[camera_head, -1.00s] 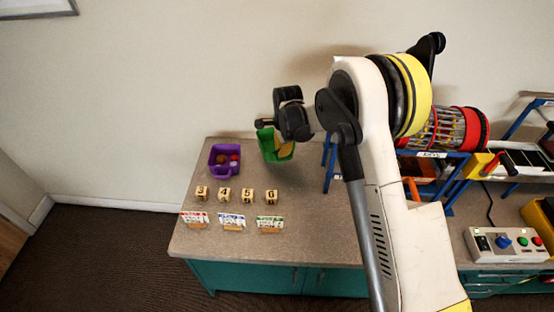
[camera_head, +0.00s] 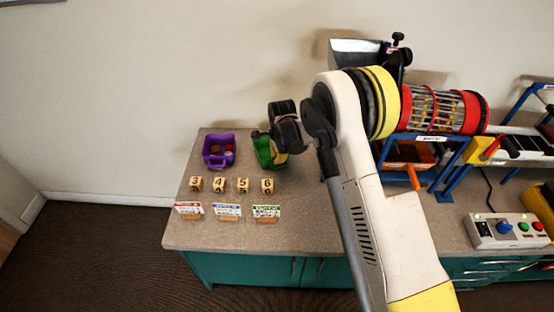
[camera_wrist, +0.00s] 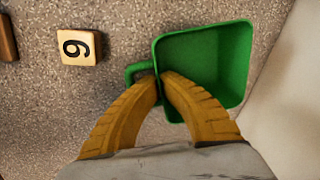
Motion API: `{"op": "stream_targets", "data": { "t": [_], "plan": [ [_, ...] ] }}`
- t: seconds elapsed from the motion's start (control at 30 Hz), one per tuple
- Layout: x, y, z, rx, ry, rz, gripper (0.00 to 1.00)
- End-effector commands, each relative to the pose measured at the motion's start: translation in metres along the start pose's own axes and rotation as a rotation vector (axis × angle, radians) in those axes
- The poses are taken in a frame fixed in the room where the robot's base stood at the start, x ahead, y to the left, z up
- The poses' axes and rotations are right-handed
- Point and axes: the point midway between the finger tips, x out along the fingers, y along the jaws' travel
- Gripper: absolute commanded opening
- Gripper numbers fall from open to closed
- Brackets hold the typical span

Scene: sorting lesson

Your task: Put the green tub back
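The green tub (camera_head: 262,151) is at the back of the counter, right of the purple tub (camera_head: 219,151). In the wrist view the green tub (camera_wrist: 205,55) looks empty, with its handle (camera_wrist: 138,69) on the left. My gripper (camera_wrist: 164,80) is closed on the tub's handle-side wall, with one yellow finger inside the rim and the other by the handle. In the head view my gripper (camera_head: 279,158) partly hides the tub's right side. I cannot tell for sure whether the tub's base touches the counter.
Number cubes (camera_head: 219,185) stand in a row in front of the tubs, with coloured cards (camera_head: 227,211) nearer the front edge. A caged drum (camera_head: 437,109) on a blue frame and a button box (camera_head: 508,231) are to the right. The counter (camera_head: 305,220) right of the cards is clear.

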Motion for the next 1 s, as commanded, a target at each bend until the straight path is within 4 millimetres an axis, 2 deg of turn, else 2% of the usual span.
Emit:
{"op": "stream_targets", "data": {
  "t": [0.03, 0.1, 0.13, 0.5, 0.57, 0.9, 1.0],
  "plan": [
    [0.003, 0.001, 0.000, 0.000, 0.000, 0.000, 0.00],
    [0.002, 0.000, 0.000, 0.000, 0.000, 0.000, 0.21],
    [0.002, 0.000, 0.000, 0.000, 0.000, 0.000, 0.27],
    [-0.004, -0.001, 0.000, 0.000, 0.000, 0.000, 0.27],
    [-0.012, -0.001, 0.000, 0.000, 0.000, 0.000, 0.27],
    [-0.088, -0.001, 0.000, 0.000, 0.000, 0.000, 0.27],
    [-0.105, -0.001, 0.000, 0.000, 0.000, 0.000, 0.27]
  ]
}}
